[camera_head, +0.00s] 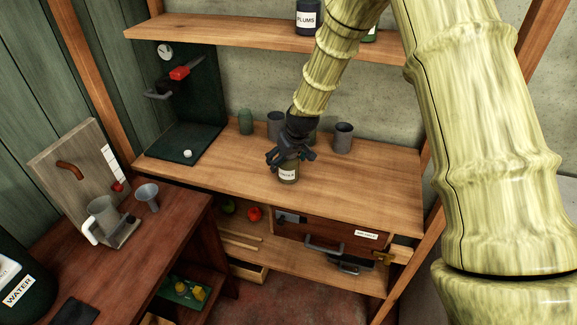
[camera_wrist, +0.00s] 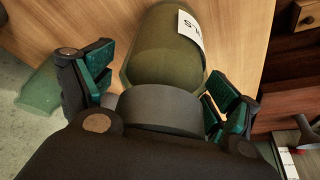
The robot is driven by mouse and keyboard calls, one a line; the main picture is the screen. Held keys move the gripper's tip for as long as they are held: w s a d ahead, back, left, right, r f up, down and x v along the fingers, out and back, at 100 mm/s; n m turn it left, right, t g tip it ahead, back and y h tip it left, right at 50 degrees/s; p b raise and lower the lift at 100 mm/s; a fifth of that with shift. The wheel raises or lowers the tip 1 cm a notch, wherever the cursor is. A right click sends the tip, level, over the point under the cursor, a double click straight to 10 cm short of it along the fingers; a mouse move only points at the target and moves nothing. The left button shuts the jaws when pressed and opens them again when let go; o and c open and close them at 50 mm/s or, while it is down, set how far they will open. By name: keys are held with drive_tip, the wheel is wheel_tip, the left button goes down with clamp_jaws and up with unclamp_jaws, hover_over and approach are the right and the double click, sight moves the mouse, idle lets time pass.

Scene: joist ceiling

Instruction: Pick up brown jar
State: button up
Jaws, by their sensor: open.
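The brown jar (camera_head: 288,173), an olive-brown body with a white label, stands on the wooden counter below my gripper. My gripper (camera_head: 289,157) is right above it with its fingers spread. In the wrist view the jar (camera_wrist: 163,50) lies ahead between the two fingers, its grey lid (camera_wrist: 158,112) closest to the palm. The open fingers of my gripper (camera_wrist: 155,88) are on both sides of the lid, with a gap visible at the left; contact at the right is unclear. The label text is only partly readable.
Behind the jar, a green jar (camera_head: 245,122) and grey cups (camera_head: 343,138) stand on the counter (camera_head: 380,185). A dark green panel stand (camera_head: 185,100) is at the left. A shelf (camera_head: 230,32) runs above. The counter's front strip is clear.

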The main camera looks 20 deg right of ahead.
drive_tip(key=c, duration=1.4)
drive_tip(key=shift+r, duration=0.1)
